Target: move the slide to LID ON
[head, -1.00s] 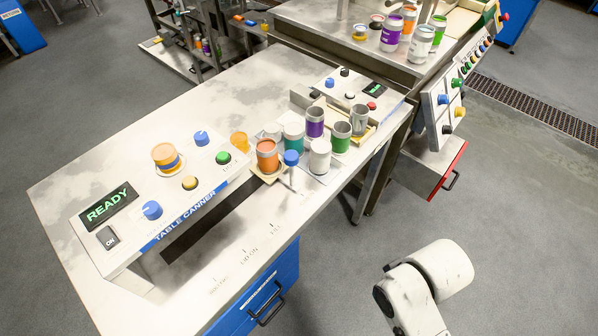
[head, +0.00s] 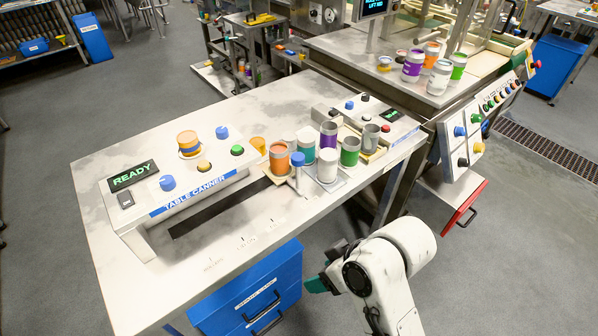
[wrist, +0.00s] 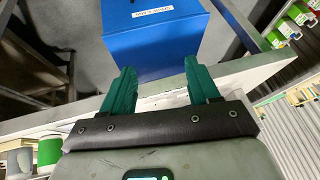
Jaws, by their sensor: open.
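The TABLE CANNER (head: 190,200) stands on the white table, its display reading READY. The slide's blue knob (head: 297,159) is on a short post at the right end of the dark slot. An orange can (head: 279,160) stands beside it, on a tan plate. The table's front has small position marks, with LID ON (head: 245,241) in the middle, left of the knob. My gripper (wrist: 158,80) is open and empty in the wrist view, its green fingers pointing at a blue drawer unit. In the head view it shows low, beyond the table's front edge, apart from the knob.
Several cans crowd right of the knob, including a white can (head: 327,165) and a green can (head: 350,151). A blue drawer unit (head: 250,295) is under the table's front. A red-edged open drawer (head: 462,205) juts out at right. The table's front left is clear.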

